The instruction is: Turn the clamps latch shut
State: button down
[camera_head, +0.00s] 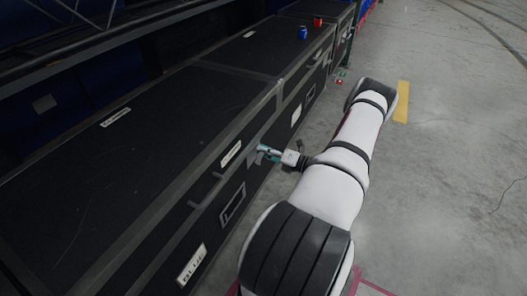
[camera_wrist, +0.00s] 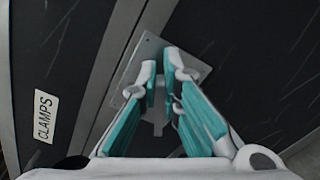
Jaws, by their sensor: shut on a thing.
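A black case (camera_head: 165,150) with grey metal edges stands along the left. The label reading CLAMPS (camera_wrist: 44,115) is on its face in the wrist view. A grey metal latch plate (camera_wrist: 150,50) is set in that face; in the head view the latch (camera_head: 256,158) shows small beside the white label (camera_head: 231,153). My gripper (camera_head: 264,149), with teal fingers, reaches the case's front face from the right. In the wrist view its fingertips (camera_wrist: 160,82) are at the latch, shut on its narrow turning piece. The fingers hide most of that piece, so its angle is unclear.
A label reading BLUE (camera_head: 192,263) and handles are on the near front face. Another black case (camera_head: 265,48) stands beyond, with a blue can (camera_head: 302,33) and a red can (camera_head: 317,22) on top. Grey floor (camera_head: 450,150) is open to the right.

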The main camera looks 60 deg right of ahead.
jog(key=m, duration=0.2)
jog(key=f+m, duration=0.1)
jog(key=m, duration=0.2)
jog(key=shift+f+m+b, duration=0.25)
jog(key=shift+m+b, duration=0.1)
jog(key=shift+m, duration=0.05)
jog(key=shift+a, duration=0.1)
dwell(0.3)
jog(key=c, duration=1.8)
grip_release()
jog(key=shift+o, duration=0.2)
jog(key=shift+s, duration=0.1)
jog(key=shift+s+d, duration=0.2)
jog(key=shift+s, duration=0.05)
jog(key=s, duration=1.1)
jog(key=shift+s+d, duration=0.2)
jog(key=shift+d, duration=0.15)
